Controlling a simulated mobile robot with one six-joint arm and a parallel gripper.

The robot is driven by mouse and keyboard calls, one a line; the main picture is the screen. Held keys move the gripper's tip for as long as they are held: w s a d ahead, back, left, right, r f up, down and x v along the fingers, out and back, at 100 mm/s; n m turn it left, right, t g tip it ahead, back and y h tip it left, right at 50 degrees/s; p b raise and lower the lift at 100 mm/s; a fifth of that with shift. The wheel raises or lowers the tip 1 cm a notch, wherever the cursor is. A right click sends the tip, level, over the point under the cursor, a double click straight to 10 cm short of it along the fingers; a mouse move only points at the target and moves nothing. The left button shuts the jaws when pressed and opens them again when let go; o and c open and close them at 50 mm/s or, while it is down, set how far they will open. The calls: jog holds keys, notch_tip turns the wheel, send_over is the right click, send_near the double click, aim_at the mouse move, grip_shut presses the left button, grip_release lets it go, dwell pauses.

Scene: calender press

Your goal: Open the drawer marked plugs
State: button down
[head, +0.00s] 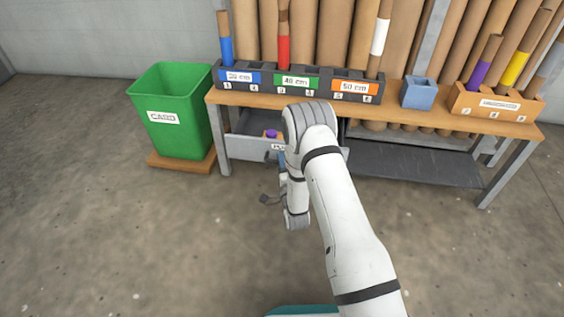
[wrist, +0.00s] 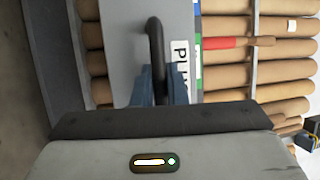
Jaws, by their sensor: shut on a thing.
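The drawer (head: 250,148) under the bench is grey, and its front stands out from the bench's edge, so it is at least partly open. A purple plug (head: 271,134) shows inside it. Its white label, partly readable as "PLU", shows in the wrist view (wrist: 181,65) beside the dark curved handle (wrist: 154,40). My gripper (wrist: 157,88) is shut on the handle, with a blue finger on each side. In the head view my arm hides much of the drawer front and the grip.
The wooden bench (head: 410,115) carries a dark rack (head: 300,92) of marked tubes, a small blue box (head: 419,93) and an orange rack (head: 495,104). A green bin (head: 175,105) stands left of the drawer. A dark low shelf (head: 410,166) is at right. The floor in front is clear.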

jog(key=c, duration=1.5)
grip_release()
jog(key=shift+o, duration=0.2)
jog(key=p+v, duration=0.2)
jog(key=v, duration=0.5)
jog(key=shift+s, duration=0.4)
jog(key=shift+d+f, duration=0.1)
jog(key=shift+d, duration=0.05)
